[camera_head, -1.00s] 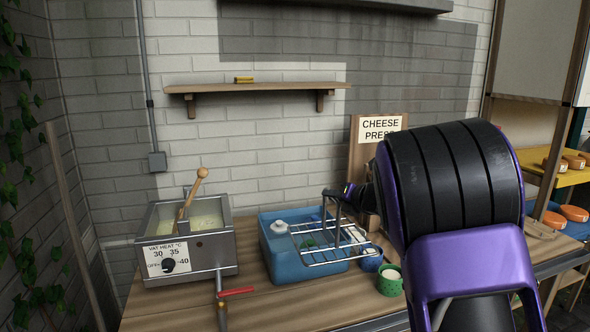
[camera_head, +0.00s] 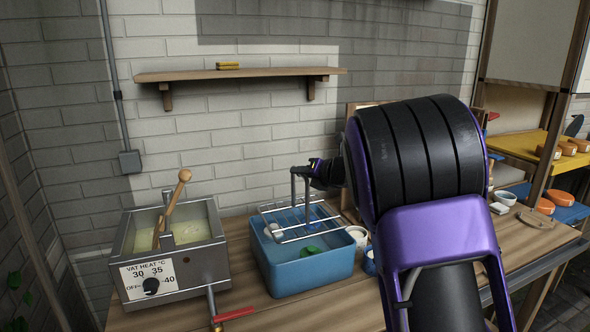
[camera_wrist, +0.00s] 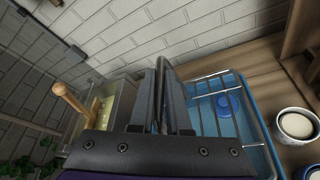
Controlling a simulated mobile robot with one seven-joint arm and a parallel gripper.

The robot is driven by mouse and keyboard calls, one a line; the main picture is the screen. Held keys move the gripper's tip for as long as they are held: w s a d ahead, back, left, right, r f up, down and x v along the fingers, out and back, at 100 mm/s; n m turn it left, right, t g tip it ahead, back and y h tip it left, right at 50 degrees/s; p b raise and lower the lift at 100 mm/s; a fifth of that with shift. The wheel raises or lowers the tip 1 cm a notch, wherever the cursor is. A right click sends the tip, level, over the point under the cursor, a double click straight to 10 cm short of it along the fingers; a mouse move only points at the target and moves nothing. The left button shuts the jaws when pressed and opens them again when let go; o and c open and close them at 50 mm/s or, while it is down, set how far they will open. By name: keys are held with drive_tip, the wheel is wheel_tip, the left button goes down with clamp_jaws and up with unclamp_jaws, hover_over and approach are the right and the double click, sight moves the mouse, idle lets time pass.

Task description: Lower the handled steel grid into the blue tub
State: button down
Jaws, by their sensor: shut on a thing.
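The handled steel grid (camera_head: 280,226) hangs over the blue tub (camera_head: 300,276), its wire bars at about the height of the rim. In the wrist view the grid (camera_wrist: 212,97) also lies over the blue tub (camera_wrist: 262,125). My gripper (camera_head: 311,172) is shut on the grid's upright handle, above the tub's back part. Whether the grid touches the rim I cannot tell. Through the bars, a white item (camera_head: 274,230), a green item (camera_head: 310,252) and a blue item (camera_wrist: 226,104) show in the tub.
A steel vat (camera_head: 178,255) with a wooden stick stands left of the tub. Cups (camera_head: 357,235) stand close on the tub's right. A wooden shelf (camera_head: 240,74) is on the wall above. A red-handled tap (camera_head: 234,314) juts out in front.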

drive_tip(key=shift+w+a+r, duration=0.1)
drive_tip(key=shift+r, duration=0.05)
drive_tip(key=b, duration=0.4)
hover_over(292, 209)
drive_tip(key=s+d, duration=0.2)
drive_tip(key=s, duration=0.1)
drive_tip(key=shift+w+d+f, duration=0.1)
drive_tip(key=shift+d+f, duration=0.05)
drive_tip(key=shift+f, duration=2.55)
drive_tip(key=shift+f+b, duration=1.05)
drive_tip(key=shift+b, duration=0.05)
drive_tip(key=shift+f, duration=2.1)
drive_tip(key=c, duration=0.8)
unclamp_jaws()
